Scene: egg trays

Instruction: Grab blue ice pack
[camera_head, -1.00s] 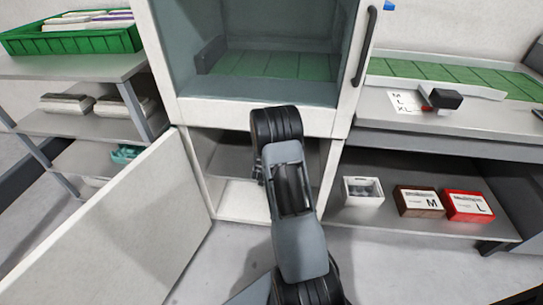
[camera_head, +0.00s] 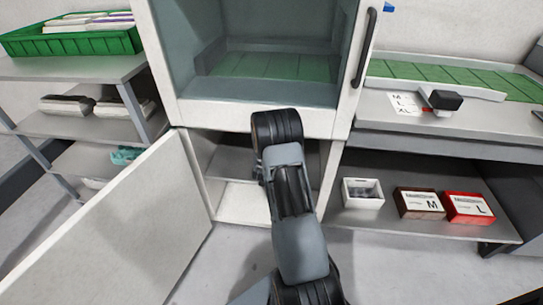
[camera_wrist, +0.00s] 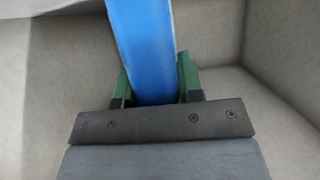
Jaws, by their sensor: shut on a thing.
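The blue ice pack (camera_wrist: 145,45) shows in the wrist view as a long blue bar reaching up out of the picture. My gripper (camera_wrist: 157,80) has its two green fingers shut on the near end of it, one finger on each side. In the head view my arm reaches into the open lower compartment of the white cabinet (camera_head: 243,203). My gripper and the ice pack are hidden there behind my arm.
The open cabinet door (camera_head: 110,225) stands out at the left. A shelf rack with a green crate (camera_head: 75,42) is further left. At the right, a low shelf holds a white box (camera_head: 362,194), a brown M box (camera_head: 419,204) and a red L box (camera_head: 469,208).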

